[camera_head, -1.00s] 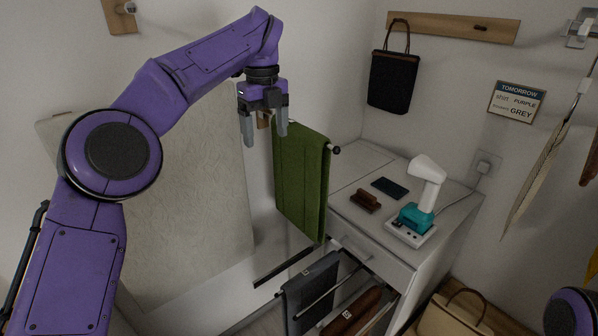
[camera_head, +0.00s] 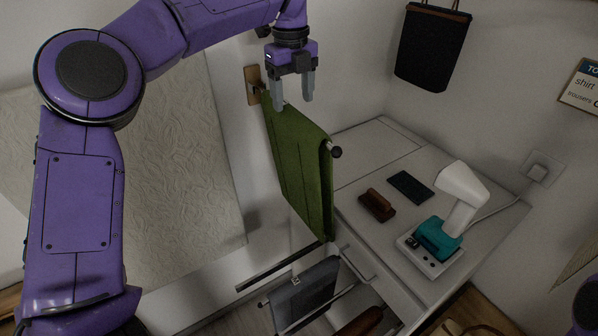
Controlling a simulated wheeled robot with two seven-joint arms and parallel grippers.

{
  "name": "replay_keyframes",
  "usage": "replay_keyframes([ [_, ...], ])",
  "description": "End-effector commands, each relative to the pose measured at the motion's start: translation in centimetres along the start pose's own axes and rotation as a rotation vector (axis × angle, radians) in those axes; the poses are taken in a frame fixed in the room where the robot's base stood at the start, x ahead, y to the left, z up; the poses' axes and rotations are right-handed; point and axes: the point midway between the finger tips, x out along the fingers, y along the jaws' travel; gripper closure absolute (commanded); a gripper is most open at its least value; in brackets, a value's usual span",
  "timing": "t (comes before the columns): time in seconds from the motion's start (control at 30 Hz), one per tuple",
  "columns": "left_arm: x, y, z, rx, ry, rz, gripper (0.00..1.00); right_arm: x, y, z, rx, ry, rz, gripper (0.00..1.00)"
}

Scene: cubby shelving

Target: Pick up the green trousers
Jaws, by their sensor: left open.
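The green trousers (camera_head: 301,165) hang folded over a dark rail that sticks out from a wooden wall mount. My left gripper (camera_head: 293,101) is open, fingers pointing down, at the upper end of the trousers near the wall mount. Its fingertips overlap the top edge of the cloth in the picture; I cannot tell whether they touch it. A small part of what looks like my right arm (camera_head: 588,303) shows at the right edge; its gripper is out of view.
A white cabinet (camera_head: 365,155) stands right of the trousers, with a brown brush (camera_head: 377,205), a dark flat item (camera_head: 411,187) and a white-and-teal steamer (camera_head: 453,215) on top. Grey trousers (camera_head: 304,293) hang on a lower pull-out rack. A black bag (camera_head: 432,47) hangs behind.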

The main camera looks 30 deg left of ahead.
Motion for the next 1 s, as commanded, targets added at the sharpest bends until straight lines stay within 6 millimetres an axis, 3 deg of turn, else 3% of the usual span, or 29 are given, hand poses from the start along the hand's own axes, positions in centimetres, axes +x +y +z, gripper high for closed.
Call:
replay_keyframes([
  [0.03, 1.4, 0.1, -0.2, -0.002, 0.016, 0.021, 0.20, 0.1, 0.0, 0.1, 0.000, -0.001, 0.000, 0.57],
  [0.3, 6.2, -0.6, -0.6, -0.001, 0.022, 0.037, 0.20, -0.7, 0.1, -0.3, 0.000, 0.000, 0.000, 0.57],
  [0.6, 7.2, -0.8, -0.6, -0.001, 0.020, 0.033, 0.20, -0.7, 0.1, -0.3, 0.000, 0.000, 0.000, 0.57],
  [0.83, 7.2, -0.9, -0.6, 0.000, 0.020, 0.032, 0.95, -0.7, 0.1, -0.3, 0.000, 0.000, 0.000, 0.57],
  [0.87, 7.2, -0.9, -0.6, 0.000, 0.020, 0.032, 1.00, -0.7, 0.1, -0.3, 0.000, 0.000, 0.000, 0.57],
  [1.0, 7.1, -0.9, -0.6, 0.001, 0.020, 0.031, 1.00, -0.7, 0.1, -0.3, 0.000, 0.000, 0.000, 0.57],
])
